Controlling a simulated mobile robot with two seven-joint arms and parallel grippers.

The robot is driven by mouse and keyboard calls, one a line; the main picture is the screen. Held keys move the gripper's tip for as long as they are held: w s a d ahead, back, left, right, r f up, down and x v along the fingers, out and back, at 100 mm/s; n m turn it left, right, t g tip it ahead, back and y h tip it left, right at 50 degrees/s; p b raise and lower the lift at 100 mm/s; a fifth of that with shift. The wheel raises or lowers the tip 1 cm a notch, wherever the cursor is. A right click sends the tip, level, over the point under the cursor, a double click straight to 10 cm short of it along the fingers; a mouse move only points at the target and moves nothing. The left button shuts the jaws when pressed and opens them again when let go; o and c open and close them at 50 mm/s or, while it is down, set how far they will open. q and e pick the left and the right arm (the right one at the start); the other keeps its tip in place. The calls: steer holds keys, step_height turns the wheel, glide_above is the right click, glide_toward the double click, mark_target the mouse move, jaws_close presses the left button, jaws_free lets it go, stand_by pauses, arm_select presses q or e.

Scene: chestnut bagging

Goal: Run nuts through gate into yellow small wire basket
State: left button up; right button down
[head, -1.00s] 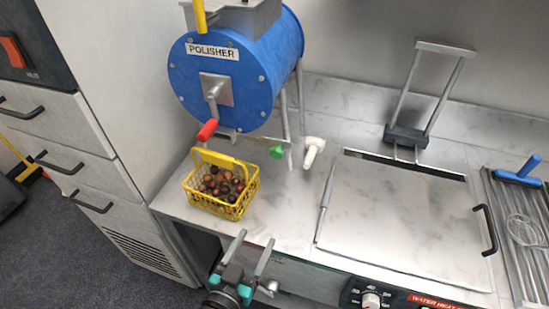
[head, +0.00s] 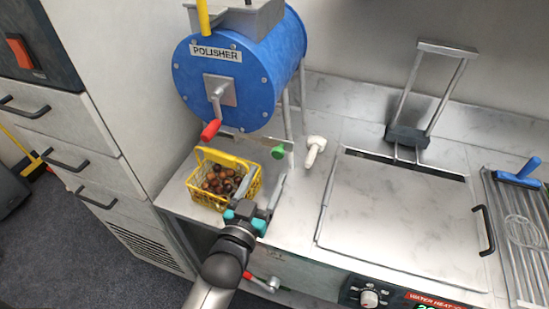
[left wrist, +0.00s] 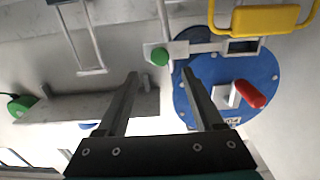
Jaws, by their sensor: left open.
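The yellow small wire basket (head: 196,187) stands on the counter below the polisher, with several brown nuts (head: 222,182) in it. Its yellow handle (left wrist: 268,19) shows at the top of the left wrist view. The blue polisher (head: 238,75) has a red-handled crank on its front. The gate's green knob (head: 277,152) sits low at the drum's right and also shows in the left wrist view (left wrist: 159,56). My left gripper (head: 266,178) is open and empty, right of the basket and just short of the knob. My right gripper is not in view.
A white spout-like piece (head: 315,150) stands right of the knob. A flat steel lid (head: 395,205) covers the counter to the right, with a frame lifter (head: 405,135) behind it. Drawers (head: 80,165) stand at the left. The counter is narrow around the basket.

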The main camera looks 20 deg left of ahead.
mark_target(277, 155)
arm_select(q)
steer(key=shift+w+d, duration=0.1)
steer(key=shift+w, duration=3.1)
jaws_close()
